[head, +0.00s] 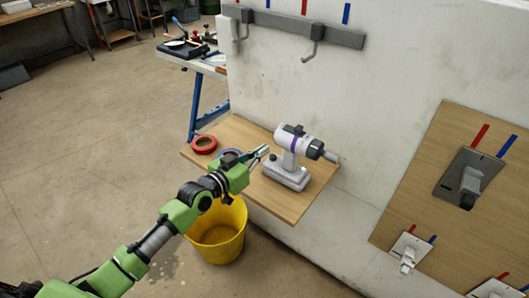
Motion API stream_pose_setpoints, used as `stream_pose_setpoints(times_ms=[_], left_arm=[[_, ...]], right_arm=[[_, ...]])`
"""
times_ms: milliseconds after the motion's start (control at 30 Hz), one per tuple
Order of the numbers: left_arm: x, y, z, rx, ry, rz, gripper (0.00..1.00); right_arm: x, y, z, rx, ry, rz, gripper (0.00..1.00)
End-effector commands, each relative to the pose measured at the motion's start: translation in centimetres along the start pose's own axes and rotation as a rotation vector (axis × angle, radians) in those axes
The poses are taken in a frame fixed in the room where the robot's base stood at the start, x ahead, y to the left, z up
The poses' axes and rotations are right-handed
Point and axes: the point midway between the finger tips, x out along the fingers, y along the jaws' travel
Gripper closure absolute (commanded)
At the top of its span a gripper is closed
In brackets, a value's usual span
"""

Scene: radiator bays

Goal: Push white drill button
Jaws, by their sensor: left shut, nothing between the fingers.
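The white drill (292,158) stands upright on its base on a small wooden shelf (290,208) fixed to the wall. Its chuck points right, and it has dark and purple parts. Its button is too small to make out. My left gripper (263,151) is shut and empty. Its fingertips are just left of the drill's handle in the picture; I cannot tell whether they touch it. My right gripper is not in view.
A yellow bucket (222,236) stands below. A hook rail (300,27) and a wooden panel with switches (455,190) are on the wall. Open floor lies left.

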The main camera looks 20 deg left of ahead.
Motion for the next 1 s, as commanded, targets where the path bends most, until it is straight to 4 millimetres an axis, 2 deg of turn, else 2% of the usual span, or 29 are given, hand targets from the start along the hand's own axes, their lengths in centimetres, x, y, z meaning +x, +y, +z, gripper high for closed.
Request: stream_pose_setpoints(times_ms=[33, 200, 400, 600, 1000], left_arm=[[-1.5, 0.0, 0.8, 0.000, -0.009, 0.001, 1.00], [-5.0, 0.0, 0.6, 0.001, -0.004, 0.000, 1.00], [-7.5, -0.1, 0.4, 0.001, -0.002, 0.000, 1.00], [-8.2, -0.1, 0.2, 0.000, 0.001, -0.001, 1.00], [-8.2, 0.0, 0.1, 0.000, 0.002, 0.000, 1.00]], right_arm=[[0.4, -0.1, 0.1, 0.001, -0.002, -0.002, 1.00], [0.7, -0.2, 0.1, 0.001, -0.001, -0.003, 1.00], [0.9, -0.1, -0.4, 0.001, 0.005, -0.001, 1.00], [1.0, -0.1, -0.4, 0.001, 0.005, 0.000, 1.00], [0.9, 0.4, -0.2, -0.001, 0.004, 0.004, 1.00]])
